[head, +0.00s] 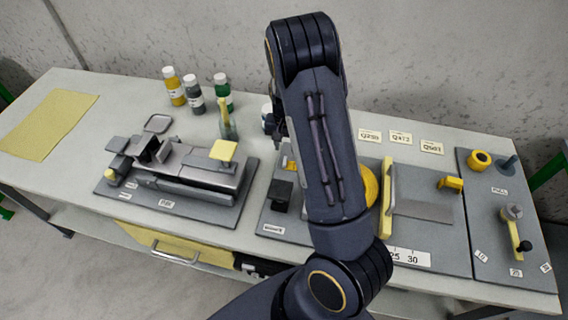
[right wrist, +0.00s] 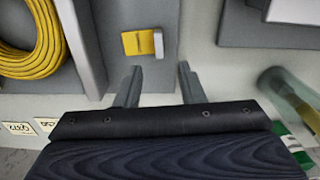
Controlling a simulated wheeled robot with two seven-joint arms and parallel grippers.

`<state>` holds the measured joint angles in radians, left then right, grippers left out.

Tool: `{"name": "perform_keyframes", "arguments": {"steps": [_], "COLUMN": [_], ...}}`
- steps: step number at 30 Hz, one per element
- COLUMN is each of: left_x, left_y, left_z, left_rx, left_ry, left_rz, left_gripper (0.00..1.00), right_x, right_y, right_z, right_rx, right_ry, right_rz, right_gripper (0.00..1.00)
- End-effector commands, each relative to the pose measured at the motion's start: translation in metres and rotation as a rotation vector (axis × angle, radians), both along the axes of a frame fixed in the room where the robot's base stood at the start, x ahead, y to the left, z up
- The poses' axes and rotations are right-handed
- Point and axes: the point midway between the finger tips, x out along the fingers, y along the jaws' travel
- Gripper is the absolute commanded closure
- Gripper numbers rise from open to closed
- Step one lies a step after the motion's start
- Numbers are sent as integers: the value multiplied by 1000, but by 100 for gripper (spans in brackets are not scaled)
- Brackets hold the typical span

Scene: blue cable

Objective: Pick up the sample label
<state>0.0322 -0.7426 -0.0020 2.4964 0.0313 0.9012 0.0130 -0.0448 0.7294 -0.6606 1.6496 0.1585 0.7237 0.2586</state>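Three small pale label cards with dark print lie in a row at the back of the bench in the head view: left (head: 370,135), middle (head: 400,138), right (head: 432,147). I cannot tell which is the sample label. Two cards also show at the left edge of the right wrist view, one (right wrist: 17,128) and another (right wrist: 46,124). My right gripper (right wrist: 160,85) is open and empty, with its fingers apart. It is off to one side of the cards, near a yellow block (right wrist: 138,42) on a grey board. In the head view my right arm largely hides it. My left gripper is out of view.
A yellow coil (right wrist: 28,45) lies on the grey board, partly behind my arm in the head view. Several bottles (head: 195,95) stand at the back left, with a glass holding a yellow-handled tool (head: 227,122) nearby. A grey fixture (head: 190,170) stands left, a control panel (head: 505,215) right.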

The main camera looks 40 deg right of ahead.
Motion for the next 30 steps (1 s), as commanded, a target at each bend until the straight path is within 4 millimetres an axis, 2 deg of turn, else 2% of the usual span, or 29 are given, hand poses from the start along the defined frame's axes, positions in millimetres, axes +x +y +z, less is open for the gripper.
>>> {"name": "perform_keyframes", "arguments": {"steps": [8, 12, 20, 28, 30], "left_x": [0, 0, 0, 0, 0], "left_y": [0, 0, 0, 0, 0], "left_z": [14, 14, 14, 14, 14], "left_rx": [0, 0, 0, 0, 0], "left_ry": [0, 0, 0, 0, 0], "left_rz": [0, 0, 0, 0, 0], "left_gripper": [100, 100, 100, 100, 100], "right_x": [-6, -5, -4, -4, -4], "right_y": [5, 4, 5, 5, 5], "right_z": [-37, -53, -57, -57, -56], "right_rx": [2, 2, 1, 2, 2], "right_ry": [6, 2, -1, -1, -1], "right_rz": [0, 0, 1, 1, 1], "right_gripper": [65, 65, 65, 97, 100]}}
